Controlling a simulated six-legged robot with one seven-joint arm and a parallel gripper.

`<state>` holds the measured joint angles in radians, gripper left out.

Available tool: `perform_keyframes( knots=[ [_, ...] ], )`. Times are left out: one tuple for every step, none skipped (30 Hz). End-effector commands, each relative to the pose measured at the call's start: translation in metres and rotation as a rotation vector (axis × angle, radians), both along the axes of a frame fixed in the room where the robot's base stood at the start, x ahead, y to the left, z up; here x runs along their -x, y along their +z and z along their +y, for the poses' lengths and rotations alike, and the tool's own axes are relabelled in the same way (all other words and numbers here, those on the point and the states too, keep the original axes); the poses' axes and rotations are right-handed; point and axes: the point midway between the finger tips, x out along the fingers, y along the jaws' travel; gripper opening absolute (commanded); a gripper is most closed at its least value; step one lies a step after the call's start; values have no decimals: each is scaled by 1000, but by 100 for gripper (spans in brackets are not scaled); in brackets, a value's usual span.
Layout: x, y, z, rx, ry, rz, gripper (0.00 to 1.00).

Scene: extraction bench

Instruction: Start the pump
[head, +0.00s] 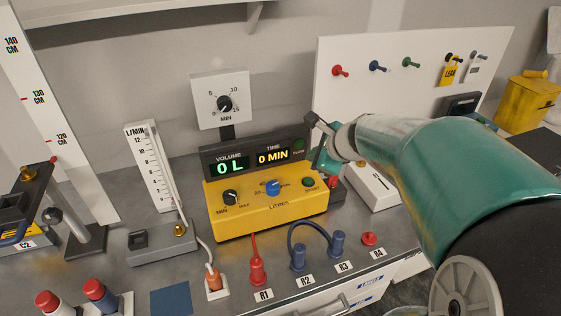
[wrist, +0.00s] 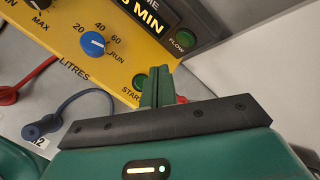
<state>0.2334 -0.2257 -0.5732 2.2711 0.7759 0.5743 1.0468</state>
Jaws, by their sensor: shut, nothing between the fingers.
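The yellow pump box (head: 265,215) stands on the bench below a black display panel (head: 240,163) reading VOLUME 0 L and TIME 0 MIN. Its green START button (head: 309,182) is at the right of its face; it also shows in the wrist view (wrist: 140,82). A blue LITRES knob (head: 273,188) sits mid-face and a black MIN–MAX knob (head: 231,197) at left. My gripper (wrist: 158,74) is shut and empty, its fingertips just right of the START button in the wrist view. Whether they touch the box I cannot tell. The FLOW lamp (wrist: 184,38) looks dark green.
A flow gauge (head: 155,165) stands left of the box. Red plug R1 (head: 257,270) and blue plugs R2 (head: 298,257) and R3 (head: 338,243) sit at the bench front with cables. A red button (head: 370,239) is by R4. A white pegboard (head: 390,85) stands behind.

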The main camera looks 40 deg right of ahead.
Motion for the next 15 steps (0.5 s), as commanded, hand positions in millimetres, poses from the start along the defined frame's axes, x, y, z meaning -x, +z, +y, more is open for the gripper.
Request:
perform_keyframes(
  knots=[
    [0, -9, 1, -3, 1, 4, 0],
    [0, -13, 1, -3, 0, 3, 0],
    [-1, -18, 2, -3, 1, 3, 0],
    [0, -22, 1, -2, 2, 3, 0],
    [0, -26, 1, -3, 0, 3, 0],
    [0, -31, 1, -4, 1, 4, 0],
    [-1, -34, 1, -3, 3, 3, 0],
    [-1, -37, 1, -3, 1, 3, 0],
    [-1, -40, 1, -2, 1, 2, 0],
    [-1, -43, 1, -2, 2, 2, 0],
    [0, -45, 1, -2, 2, 2, 0],
    [0, -47, 1, -2, 2, 2, 0],
    [0, -48, 1, -1, 1, 1, 0],
    [0, -49, 1, -1, 1, 1, 0],
    [0, -50, 1, 1, 1, 1, 0]
  ],
)
